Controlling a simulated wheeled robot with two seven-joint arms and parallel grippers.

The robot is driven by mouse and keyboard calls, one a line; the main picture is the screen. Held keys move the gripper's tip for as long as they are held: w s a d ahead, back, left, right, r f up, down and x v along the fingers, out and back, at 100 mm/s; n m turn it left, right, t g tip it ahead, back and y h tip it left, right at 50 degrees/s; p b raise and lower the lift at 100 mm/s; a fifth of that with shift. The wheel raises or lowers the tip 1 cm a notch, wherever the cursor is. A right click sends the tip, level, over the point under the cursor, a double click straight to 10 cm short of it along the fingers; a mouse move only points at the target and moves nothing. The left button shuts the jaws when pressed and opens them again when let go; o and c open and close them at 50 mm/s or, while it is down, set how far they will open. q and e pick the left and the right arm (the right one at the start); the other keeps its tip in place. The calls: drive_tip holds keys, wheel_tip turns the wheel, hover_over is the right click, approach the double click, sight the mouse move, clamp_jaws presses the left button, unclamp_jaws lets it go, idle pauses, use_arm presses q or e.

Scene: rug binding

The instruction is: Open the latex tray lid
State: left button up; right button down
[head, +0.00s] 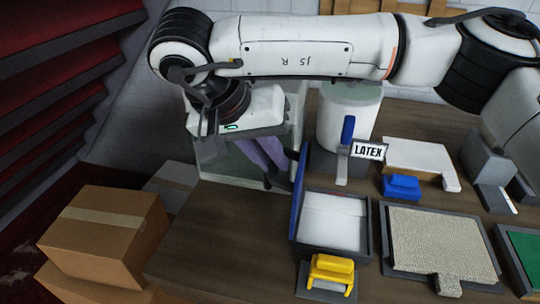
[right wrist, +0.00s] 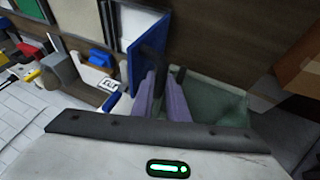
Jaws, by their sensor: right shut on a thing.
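The latex tray (head: 335,222) is a grey-rimmed box with a white inside, on the wooden bench, its top uncovered. Its blue lid (head: 298,190) stands upright, close to vertical, along the tray's left edge. The lid also shows as a blue panel in the right wrist view (right wrist: 148,42). My right gripper (head: 270,165) reaches in from above, left of the lid. Its purple fingers are shut on the dark lid handle (right wrist: 154,50), which juts from the lid's outer face; the fingers partly hide the grip. My left gripper is not in view.
A LATEX sign (head: 368,150) stands behind the tray. A yellow-handled tool (head: 331,270) sits in front, and a blue block (head: 401,187) behind right. A beige rug piece (head: 437,240) lies right of the tray. Cardboard boxes (head: 105,232) stand at left. Bare bench lies left of the tray.

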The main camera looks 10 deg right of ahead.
drive_tip(key=c, duration=1.9)
unclamp_jaws()
drive_tip(key=shift+s+f, duration=0.2)
drive_tip(key=shift+f, duration=0.4)
drive_tip(key=shift+o, duration=0.9)
drive_tip(key=shift+w+d+r, duration=0.1)
drive_tip(key=shift+w+d, duration=0.05)
drive_tip(key=shift+r, duration=0.15)
drive_tip(key=v, duration=1)
